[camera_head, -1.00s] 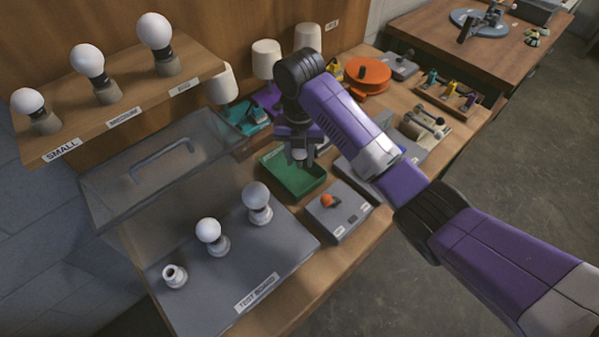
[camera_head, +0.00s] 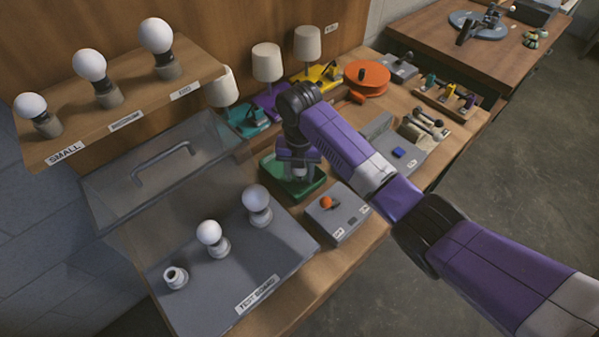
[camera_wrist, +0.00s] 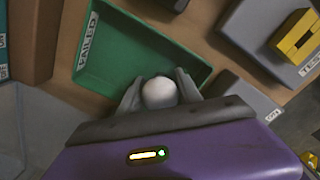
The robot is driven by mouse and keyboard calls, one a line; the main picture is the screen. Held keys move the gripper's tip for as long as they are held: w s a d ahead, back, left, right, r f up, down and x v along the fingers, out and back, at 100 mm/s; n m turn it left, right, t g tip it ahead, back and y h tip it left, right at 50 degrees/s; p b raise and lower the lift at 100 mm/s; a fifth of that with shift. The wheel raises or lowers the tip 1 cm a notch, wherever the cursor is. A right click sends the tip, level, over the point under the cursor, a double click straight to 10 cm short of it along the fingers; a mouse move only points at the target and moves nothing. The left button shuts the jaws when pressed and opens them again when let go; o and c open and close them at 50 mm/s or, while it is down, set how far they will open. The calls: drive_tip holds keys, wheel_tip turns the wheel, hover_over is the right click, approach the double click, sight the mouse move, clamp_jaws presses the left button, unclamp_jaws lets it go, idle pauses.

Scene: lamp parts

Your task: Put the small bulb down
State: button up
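The small bulb (camera_wrist: 159,92) is a white globe between the two grey fingers of my gripper (camera_wrist: 160,88) in the wrist view. The fingers appear to press on its sides. Below it is the green tray (camera_wrist: 125,60), labelled FAILED. In the head view my gripper (camera_head: 298,172) is low over the green tray (camera_head: 312,190), and the bulb is hidden there. I cannot tell whether the bulb touches the tray floor. The left socket (camera_head: 175,277) on the grey test board (camera_head: 215,290) is empty.
Two bulbs (camera_head: 209,232) stand in the test board's other sockets. A grey box with an orange knob (camera_head: 326,202) stands close to the tray's right. Lamps with white shades (camera_head: 267,62) stand behind. A shelf (camera_head: 120,112) at left holds three bulbs. The tray floor around the bulb looks clear.

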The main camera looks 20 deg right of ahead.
drive_tip(key=shift+o, duration=1.2)
wheel_tip(320, 180, up, 12)
drive_tip(key=shift+r, duration=0.2)
drive_tip(key=shift+f, duration=0.1)
